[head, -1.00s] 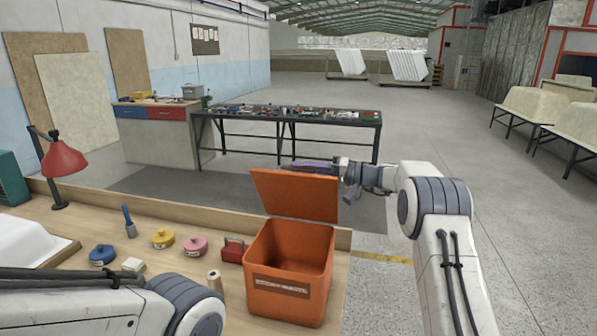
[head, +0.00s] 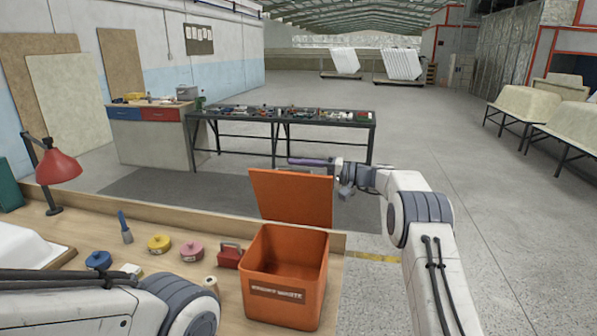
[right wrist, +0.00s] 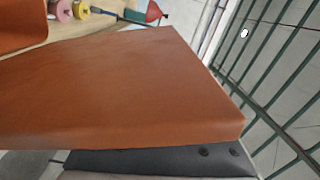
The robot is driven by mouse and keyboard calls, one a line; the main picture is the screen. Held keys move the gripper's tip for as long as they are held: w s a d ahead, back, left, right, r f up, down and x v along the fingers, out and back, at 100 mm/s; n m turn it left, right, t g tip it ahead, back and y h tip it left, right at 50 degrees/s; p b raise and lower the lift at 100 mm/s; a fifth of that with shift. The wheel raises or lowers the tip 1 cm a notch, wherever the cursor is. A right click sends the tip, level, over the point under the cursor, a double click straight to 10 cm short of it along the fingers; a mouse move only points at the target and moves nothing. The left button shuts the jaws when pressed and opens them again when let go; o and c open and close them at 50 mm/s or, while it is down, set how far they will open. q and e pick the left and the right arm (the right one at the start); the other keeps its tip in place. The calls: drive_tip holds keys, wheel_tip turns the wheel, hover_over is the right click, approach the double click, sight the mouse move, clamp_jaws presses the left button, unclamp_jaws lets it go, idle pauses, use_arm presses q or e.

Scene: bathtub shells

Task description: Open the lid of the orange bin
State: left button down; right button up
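The orange bin (head: 285,292) stands on the wooden bench, with a dark label on its front. Its lid (head: 290,199) is raised and stands nearly upright at the bin's back edge, so the inside shows. In the right wrist view the lid (right wrist: 130,85) fills much of the picture. My right gripper (head: 312,162) is just behind and above the lid's top edge, and the lid partly hides it. A dark gripper part (right wrist: 160,163) shows along the lid's edge. Whether it touches the lid or is open cannot be told. My left arm enters at lower left; its gripper is out of view.
A red block-like item (head: 229,256), a pink disc (head: 192,251), a yellow disc (head: 159,244) and a blue disc (head: 98,260) lie left of the bin. A red lamp (head: 57,168) stands further left. A long table (head: 285,118) stands beyond the bench.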

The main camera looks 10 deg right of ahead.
drive_tip(key=shift+f, duration=0.1)
drive_tip(key=shift+s+d, duration=0.15)
drive_tip(key=shift+d, duration=0.15)
drive_tip(key=b+v, duration=0.3)
drive_tip(key=v, duration=0.6)
drive_tip(key=shift+d, duration=0.35)
drive_tip(key=shift+s, duration=0.15)
drive_tip(key=shift+c, duration=0.3)
